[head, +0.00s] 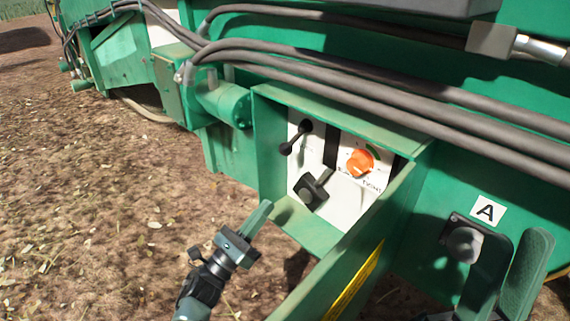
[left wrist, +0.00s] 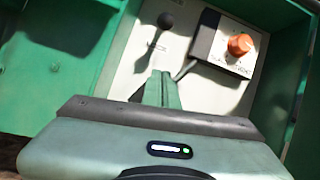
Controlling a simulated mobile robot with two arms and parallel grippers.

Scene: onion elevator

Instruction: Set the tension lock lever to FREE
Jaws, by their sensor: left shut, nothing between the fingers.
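A white control panel (head: 345,202) sits in a recessed green box on the machine. It carries a black lever with a ball knob (head: 286,148) at upper left and a black block with a short handle (head: 311,190) below. My left gripper (head: 262,210) is shut and empty, just outside the box's lower left opening. In the left wrist view its closed fingers (left wrist: 163,78) point at the panel, below the ball knob (left wrist: 165,20). My right gripper (head: 507,262) is open at lower right.
An orange rotary knob (head: 359,163) is on the panel's right; it also shows in the left wrist view (left wrist: 241,44). The box's green side wall (head: 350,262) stands out at front right. Dark hoses (head: 400,100) run above. Bare ground is open at left.

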